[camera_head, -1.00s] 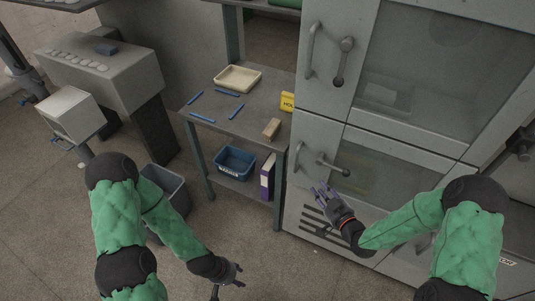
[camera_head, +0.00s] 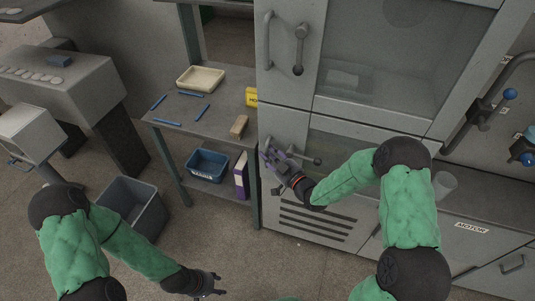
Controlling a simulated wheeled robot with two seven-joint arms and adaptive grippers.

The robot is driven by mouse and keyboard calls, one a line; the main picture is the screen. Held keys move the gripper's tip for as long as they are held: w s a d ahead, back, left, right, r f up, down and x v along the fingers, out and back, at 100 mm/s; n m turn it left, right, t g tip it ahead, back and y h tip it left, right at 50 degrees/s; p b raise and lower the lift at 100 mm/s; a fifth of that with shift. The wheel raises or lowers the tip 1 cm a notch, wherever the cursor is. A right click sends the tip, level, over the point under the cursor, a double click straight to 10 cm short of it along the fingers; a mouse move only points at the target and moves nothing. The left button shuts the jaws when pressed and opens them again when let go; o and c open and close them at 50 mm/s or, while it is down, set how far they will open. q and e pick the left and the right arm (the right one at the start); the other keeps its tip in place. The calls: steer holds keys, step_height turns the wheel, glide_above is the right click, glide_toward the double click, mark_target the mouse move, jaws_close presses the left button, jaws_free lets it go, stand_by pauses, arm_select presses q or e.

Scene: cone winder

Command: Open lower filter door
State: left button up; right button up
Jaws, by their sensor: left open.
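The lower filter door (camera_head: 350,148) is a grey cabinet door with a window, below a larger upper door, and looks closed. A dark latch lever (camera_head: 308,159) sits at its left side. The curved vertical handle left of the lever is mostly hidden by my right gripper. My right gripper (camera_head: 270,156) is in front of this handle, fingers apart and pointing up-left. I cannot tell whether it touches the handle. My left gripper (camera_head: 214,284) is open and empty, low over the floor at the bottom of the view, away from the door.
The upper door (camera_head: 395,60) has its own handle (camera_head: 267,36) and lever. A work table (camera_head: 190,130) with a tray (camera_head: 200,78) and blue sticks stands to the left. A grey bin (camera_head: 132,205) stands near my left arm. Pipes with blue knobs (camera_head: 510,94) are at the right.

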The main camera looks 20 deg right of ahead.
steer(key=shift+w+a, duration=0.25)
steer(key=shift+w, duration=0.25)
jaws_close()
steer(key=shift+s, duration=0.1)
